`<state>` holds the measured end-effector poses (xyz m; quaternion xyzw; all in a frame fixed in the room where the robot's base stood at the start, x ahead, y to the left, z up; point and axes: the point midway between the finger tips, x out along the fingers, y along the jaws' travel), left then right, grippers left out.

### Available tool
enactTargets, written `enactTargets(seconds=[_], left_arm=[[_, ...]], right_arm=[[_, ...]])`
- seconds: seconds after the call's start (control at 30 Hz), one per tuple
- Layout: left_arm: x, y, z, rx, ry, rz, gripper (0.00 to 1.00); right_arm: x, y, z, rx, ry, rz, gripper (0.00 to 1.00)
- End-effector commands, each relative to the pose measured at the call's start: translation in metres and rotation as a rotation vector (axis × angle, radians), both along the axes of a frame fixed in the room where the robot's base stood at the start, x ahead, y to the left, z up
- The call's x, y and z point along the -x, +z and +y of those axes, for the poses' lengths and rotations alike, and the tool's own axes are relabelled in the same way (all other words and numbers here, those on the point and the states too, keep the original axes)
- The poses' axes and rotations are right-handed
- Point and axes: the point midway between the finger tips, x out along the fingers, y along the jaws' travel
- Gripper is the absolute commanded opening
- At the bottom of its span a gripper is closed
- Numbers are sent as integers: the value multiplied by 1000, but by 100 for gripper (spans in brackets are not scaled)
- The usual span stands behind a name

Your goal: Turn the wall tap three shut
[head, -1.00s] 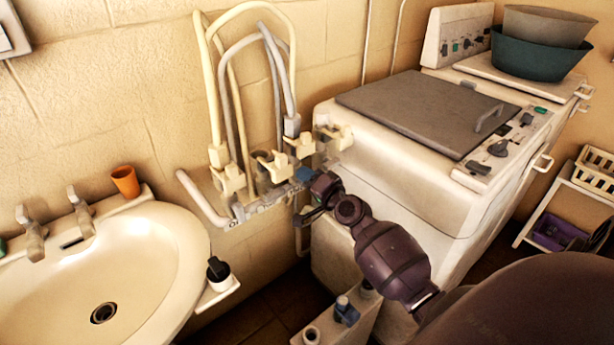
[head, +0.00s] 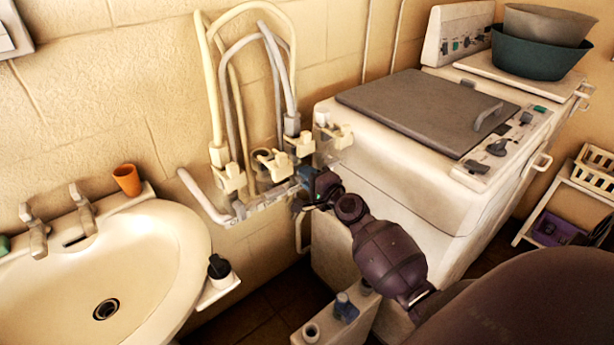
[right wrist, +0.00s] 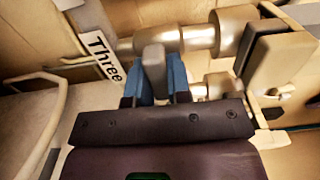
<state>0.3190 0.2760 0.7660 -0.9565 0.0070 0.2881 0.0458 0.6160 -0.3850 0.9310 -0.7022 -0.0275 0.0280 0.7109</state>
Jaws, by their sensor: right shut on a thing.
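My right gripper (head: 306,182) is at the right end of the wall pipe, in front of the washing machine. In the right wrist view its blue fingers (right wrist: 162,80) are shut on the grey lever (right wrist: 154,60) of wall tap three, one finger on each side. A white label reading "Three" (right wrist: 102,57) is just left of the lever. The metal tap body (right wrist: 190,40) runs sideways behind the fingers. In the head view the gripper hides most of this tap. My left gripper is not in view.
Cream valves with hoses (head: 228,178) stand close to the gripper on the left. The washing machine (head: 390,190) is close on the right. A washbasin (head: 150,245) with an orange cup (head: 127,180) is at left. A low cream unit (head: 340,320) stands below my arm.

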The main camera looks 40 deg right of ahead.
Motion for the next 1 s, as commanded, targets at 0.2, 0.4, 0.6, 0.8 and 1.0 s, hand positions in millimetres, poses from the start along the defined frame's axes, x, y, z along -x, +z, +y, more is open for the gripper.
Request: enactTargets(seconds=[0.2,0.4,0.6,0.8,1.0], left_arm=[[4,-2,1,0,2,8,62],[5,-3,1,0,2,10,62],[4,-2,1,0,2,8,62],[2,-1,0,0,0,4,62],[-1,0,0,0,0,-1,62]], right_arm=[[0,0,-1,-6,-2,-1,0],[0,0,0,-6,-1,-2,35],[0,0,0,-4,-1,-1,44],[3,0,-1,-3,-1,0,44],[25,-1,-2,-3,-1,1,44]])
